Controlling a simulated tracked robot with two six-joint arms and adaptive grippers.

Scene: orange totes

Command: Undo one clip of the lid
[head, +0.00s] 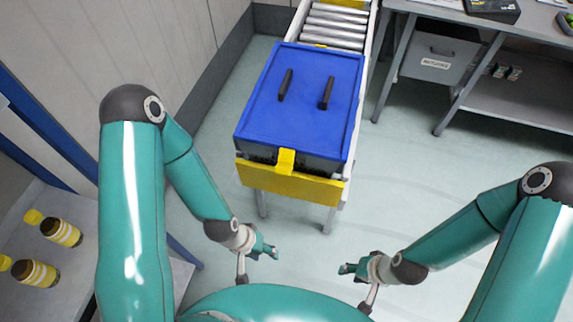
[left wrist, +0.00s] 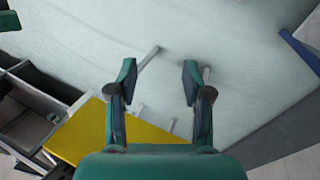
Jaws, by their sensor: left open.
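A blue lid (head: 308,120) with two black handles covers a dark box (head: 318,163) at the near end of a roller conveyor. A yellow clip (head: 286,160) sits at the middle of the lid's front edge and looks closed over it.
A yellow end plate (head: 290,185) stands below the box front; rollers (head: 336,25) run behind. A grey bench (head: 500,110) stands at the back right. A table at the left holds yellow-labelled bottles (head: 62,232). The floor between the grippers and conveyor is clear.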

